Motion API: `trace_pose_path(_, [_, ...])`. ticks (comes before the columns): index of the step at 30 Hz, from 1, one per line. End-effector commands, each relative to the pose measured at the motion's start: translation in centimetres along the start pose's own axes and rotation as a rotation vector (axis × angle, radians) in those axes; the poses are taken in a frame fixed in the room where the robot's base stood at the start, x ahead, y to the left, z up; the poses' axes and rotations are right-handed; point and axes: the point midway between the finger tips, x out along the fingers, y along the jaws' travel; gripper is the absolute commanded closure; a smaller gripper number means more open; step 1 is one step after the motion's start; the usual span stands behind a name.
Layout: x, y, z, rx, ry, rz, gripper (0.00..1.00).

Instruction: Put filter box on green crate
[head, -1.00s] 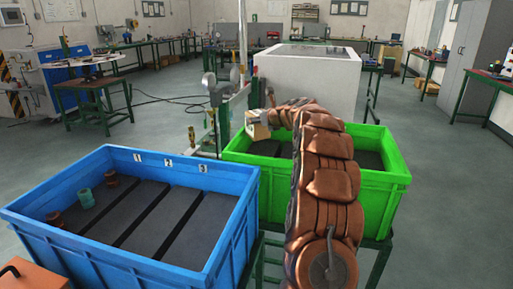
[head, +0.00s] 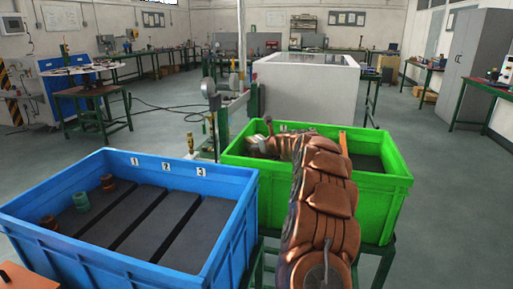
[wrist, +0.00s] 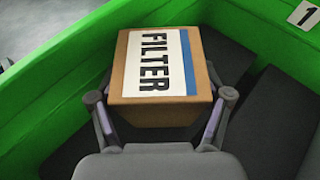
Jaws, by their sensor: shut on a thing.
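The filter box (wrist: 158,80) is a brown carton with a white label reading FILTER and a blue stripe. My gripper (wrist: 160,112) is shut on it, one finger on each side. In the wrist view the box is inside the green crate (wrist: 75,57), near its wall; I cannot tell whether it touches the floor. In the head view the green crate (head: 377,205) stands right of centre. My gripper (head: 258,145) is low at its left end, and the box is small and hard to make out there. My arm hides part of the crate.
A blue crate (head: 215,245) with dark strips and several small round parts stands at the left. A post with gauges (head: 212,90) rises just behind the green crate's left end.

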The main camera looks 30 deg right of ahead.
Motion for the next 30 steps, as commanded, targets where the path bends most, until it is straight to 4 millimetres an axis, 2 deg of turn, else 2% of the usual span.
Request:
trace_pose_path(5, [0.1,0.0,-0.3,0.000,0.000,0.000,0.63])
trace_pose_path(6, [0.2,0.0,-0.3,-0.001,0.000,0.000,0.22])
trace_pose_path(12, [0.1,0.0,-0.3,-0.001,0.000,0.000,0.01])
trace_pose_path(25, [0.0,-0.1,0.0,0.000,0.000,-0.001,0.00])
trace_pose_path(30, [-1.1,0.0,0.0,0.001,0.001,-0.001,0.00])
